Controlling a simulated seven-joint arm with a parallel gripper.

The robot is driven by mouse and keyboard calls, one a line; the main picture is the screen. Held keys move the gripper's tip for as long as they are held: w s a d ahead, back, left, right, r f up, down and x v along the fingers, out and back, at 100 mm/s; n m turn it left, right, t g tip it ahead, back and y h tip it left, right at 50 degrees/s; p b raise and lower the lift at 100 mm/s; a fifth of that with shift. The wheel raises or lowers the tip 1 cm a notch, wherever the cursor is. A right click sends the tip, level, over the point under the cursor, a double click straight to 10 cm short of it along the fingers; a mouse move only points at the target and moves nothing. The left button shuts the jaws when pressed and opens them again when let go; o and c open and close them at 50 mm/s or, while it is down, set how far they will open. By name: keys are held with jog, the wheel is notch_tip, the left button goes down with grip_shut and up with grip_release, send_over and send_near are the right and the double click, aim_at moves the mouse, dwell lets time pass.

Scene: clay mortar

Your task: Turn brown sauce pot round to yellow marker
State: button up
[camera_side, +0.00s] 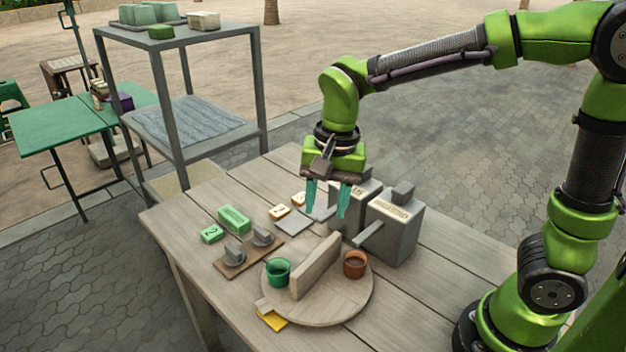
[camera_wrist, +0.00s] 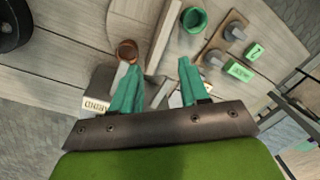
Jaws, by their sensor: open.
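The brown sauce pot (camera_side: 355,264) stands on the right side of a round wooden turntable (camera_side: 335,312). It also shows in the wrist view (camera_wrist: 127,50). An upright board (camera_side: 316,265) crosses the turntable between it and a green pot (camera_side: 278,271) on the left. The yellow marker (camera_side: 272,319) lies on the table at the turntable's front left edge, beside a small tab on the rim. My gripper (camera_side: 328,212) is open and empty, above and behind the turntable. Its teal fingers (camera_wrist: 157,85) point down, apart from the board and both pots.
Two grey boxes with levers (camera_side: 396,228) stand behind and right of the turntable. A brown board with two grey knobs (camera_side: 248,252) lies to the left, near green blocks (camera_side: 234,219). Small number tiles (camera_side: 280,211) lie behind. The table's right front is clear.

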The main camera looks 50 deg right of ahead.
aim_at(317, 253)
jog(key=f+m, duration=0.2)
jog(key=f, duration=0.3)
jog(key=w+f+m, duration=0.1)
jog(key=f+m, duration=0.1)
jog(key=f, duration=0.4)
jog(key=f+m, duration=0.2)
jog(key=f, duration=0.3)
jog(key=shift+w+a+f+g+h, duration=0.1)
jog(key=shift+w+f+g+h, duration=0.05)
jog(key=shift+w+g+h, duration=0.25)
grip_shut()
